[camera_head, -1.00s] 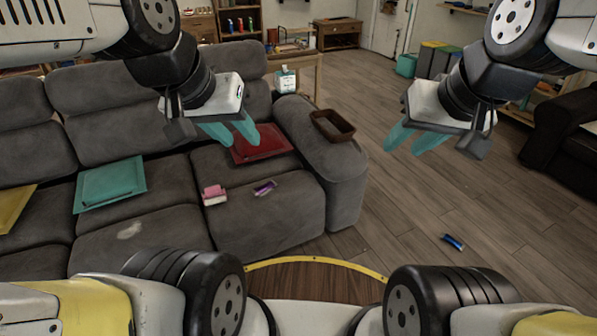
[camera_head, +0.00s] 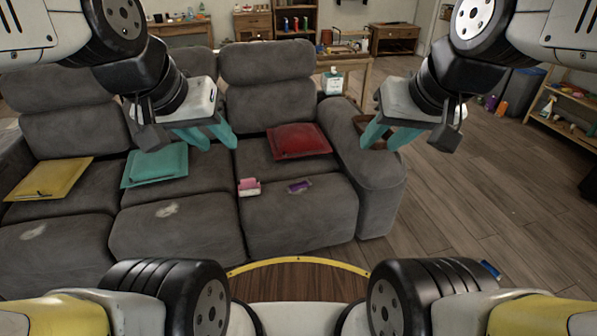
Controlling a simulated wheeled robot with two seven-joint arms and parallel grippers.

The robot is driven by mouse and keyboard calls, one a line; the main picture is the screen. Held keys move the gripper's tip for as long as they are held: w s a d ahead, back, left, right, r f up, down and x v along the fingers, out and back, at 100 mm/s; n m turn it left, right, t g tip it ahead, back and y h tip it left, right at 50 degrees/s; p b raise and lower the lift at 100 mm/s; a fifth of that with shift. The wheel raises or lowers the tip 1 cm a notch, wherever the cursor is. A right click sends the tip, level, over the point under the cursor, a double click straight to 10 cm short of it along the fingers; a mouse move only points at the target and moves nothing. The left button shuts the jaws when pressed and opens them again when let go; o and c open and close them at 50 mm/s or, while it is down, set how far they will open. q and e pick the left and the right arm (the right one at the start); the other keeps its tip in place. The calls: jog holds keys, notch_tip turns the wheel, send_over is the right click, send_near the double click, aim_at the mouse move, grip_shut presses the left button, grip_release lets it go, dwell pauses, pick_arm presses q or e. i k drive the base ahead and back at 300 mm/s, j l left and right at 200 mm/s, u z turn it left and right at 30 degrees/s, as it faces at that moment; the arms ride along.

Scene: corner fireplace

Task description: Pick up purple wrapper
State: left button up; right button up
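The purple wrapper (camera_head: 300,186) lies on the right-hand seat of the grey sofa (camera_head: 297,222), near its front edge. A pink and white object (camera_head: 249,187) lies just left of it. My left gripper (camera_head: 218,138) is raised up and left of the wrapper in the picture, its teal fingers apart with nothing between them. My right gripper (camera_head: 384,137) is raised up and right of the wrapper, in front of the sofa's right arm. Its fingers are apart and empty. Neither gripper touches the wrapper.
Red (camera_head: 298,141), teal (camera_head: 155,165) and yellow (camera_head: 49,178) cushions lie on the sofa. A brown tray (camera_head: 372,124), partly hidden by my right gripper, sits on the sofa arm. A blue item (camera_head: 490,270) lies on the floor at right. Wooden floor (camera_head: 500,190) right of the sofa is mostly clear.

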aim_at(292, 188)
jog(key=i+l+u, duration=0.15)
jog(key=u, duration=0.7)
jog(key=i+l+u, duration=0.25)
jog(key=l, duration=0.2)
jog(key=l+u, duration=0.25)
jog(key=l, duration=0.15)
jog(key=l+u, duration=0.2)
jog(key=l, duration=0.8)
jog(key=i+l, duration=0.15)
jog(key=l, duration=0.4)
jog(key=u, duration=0.05)
